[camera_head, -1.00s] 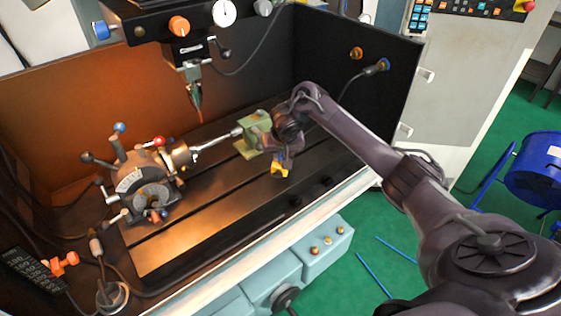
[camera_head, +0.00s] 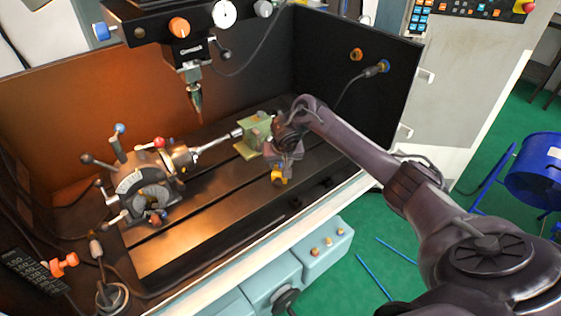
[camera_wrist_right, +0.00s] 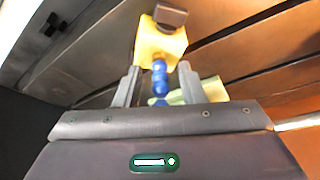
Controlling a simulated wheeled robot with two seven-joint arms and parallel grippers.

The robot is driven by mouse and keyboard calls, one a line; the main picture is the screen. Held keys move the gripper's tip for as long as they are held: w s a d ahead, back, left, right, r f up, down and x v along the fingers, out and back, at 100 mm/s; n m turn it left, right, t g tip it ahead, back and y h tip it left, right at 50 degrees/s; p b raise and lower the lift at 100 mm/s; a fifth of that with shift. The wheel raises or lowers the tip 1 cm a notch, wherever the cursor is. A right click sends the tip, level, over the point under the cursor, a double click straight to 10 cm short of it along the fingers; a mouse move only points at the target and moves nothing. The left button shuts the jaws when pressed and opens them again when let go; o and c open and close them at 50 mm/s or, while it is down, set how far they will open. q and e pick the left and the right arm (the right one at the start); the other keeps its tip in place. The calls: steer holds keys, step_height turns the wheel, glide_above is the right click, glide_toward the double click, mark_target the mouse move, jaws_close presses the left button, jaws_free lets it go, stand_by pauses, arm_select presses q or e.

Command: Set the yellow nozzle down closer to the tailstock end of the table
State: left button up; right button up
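The yellow nozzle (camera_head: 279,179) is at my right gripper (camera_head: 280,169), over the right part of the slotted table (camera_head: 195,231), in front of the green tailstock (camera_head: 246,151). In the right wrist view, the yellow nozzle (camera_wrist_right: 158,43) has a dark end piece and a blue jointed stem. The two fingertips of my right gripper (camera_wrist_right: 160,66) lie against its sides, and the blue stem runs back between the fingers. I cannot tell whether the nozzle touches the table. My left gripper is not in view.
The indexing chuck (camera_head: 145,187) with coloured ball levers stands at the table's left. A shaft (camera_head: 215,144) runs from it to the tailstock. A spindle tip (camera_head: 196,103) hangs above. The table's front middle is clear. A dark side wall (camera_head: 340,70) stands at the right.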

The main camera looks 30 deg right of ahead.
steer(key=shift+r, duration=0.55)
steer(key=p+v, duration=0.1)
steer(key=v, duration=0.4)
steer(key=shift+r, duration=0.1)
steer(key=d+p+v, duration=0.1)
steer(key=p+v, duration=0.3)
steer(key=v, duration=0.2)
steer(key=shift+s+a, duration=0.2)
steer(key=shift+a, duration=0.3)
